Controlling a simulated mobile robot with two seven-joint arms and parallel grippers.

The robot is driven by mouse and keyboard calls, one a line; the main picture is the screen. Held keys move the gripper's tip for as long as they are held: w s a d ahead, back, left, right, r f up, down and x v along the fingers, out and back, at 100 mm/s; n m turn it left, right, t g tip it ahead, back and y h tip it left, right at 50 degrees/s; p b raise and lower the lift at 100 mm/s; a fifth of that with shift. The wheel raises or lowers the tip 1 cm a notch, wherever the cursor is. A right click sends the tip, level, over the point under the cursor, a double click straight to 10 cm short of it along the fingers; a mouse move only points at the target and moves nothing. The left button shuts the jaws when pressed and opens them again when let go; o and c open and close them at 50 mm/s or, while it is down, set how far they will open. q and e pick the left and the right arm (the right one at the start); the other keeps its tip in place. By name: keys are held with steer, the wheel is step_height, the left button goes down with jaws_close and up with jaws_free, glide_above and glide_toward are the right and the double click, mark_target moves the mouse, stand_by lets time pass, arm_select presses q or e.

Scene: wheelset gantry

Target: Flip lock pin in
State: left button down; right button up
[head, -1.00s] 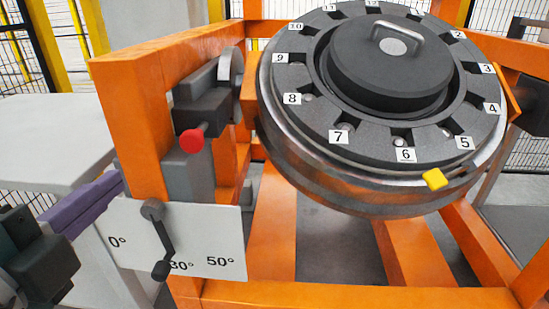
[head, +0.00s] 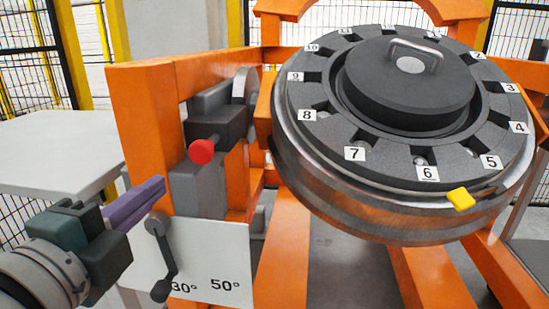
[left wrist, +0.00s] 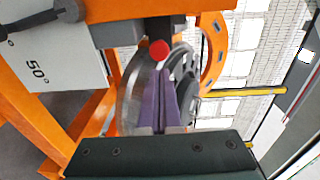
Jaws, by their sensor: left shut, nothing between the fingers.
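The lock pin shows as a red knob (head: 201,152) on a short rod, sticking out of a dark grey block (head: 218,128) on the left post of the orange gantry. In the left wrist view the red knob (left wrist: 159,49) is just beyond the purple fingertips. My left gripper (head: 160,184) is shut and empty, its purple fingers together. In the head view its tips are left of and below the red knob, apart from it. In the left wrist view the fingers (left wrist: 161,88) point toward the knob. My right gripper is not in view.
An angle plate (head: 205,265) with a dark crank handle (head: 162,262) hangs below the knob. The round wheelset (head: 400,200) with numbered slots and a yellow tab (head: 460,199) is at right. A pale table (head: 60,150) stands at left behind my arm.

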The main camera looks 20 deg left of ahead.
mark_target(197, 154)
arm_select(q)
steer(key=b+x, duration=0.1)
steer(key=x, duration=0.9)
steer(key=shift+r+b, duration=0.1)
steer(key=shift+b, duration=0.3)
steer(key=b+x, duration=0.1)
steer(key=x, duration=0.2)
steer(key=shift+w+a, duration=0.15)
steer(key=shift+w, duration=0.25)
steer(key=shift+s, duration=0.1)
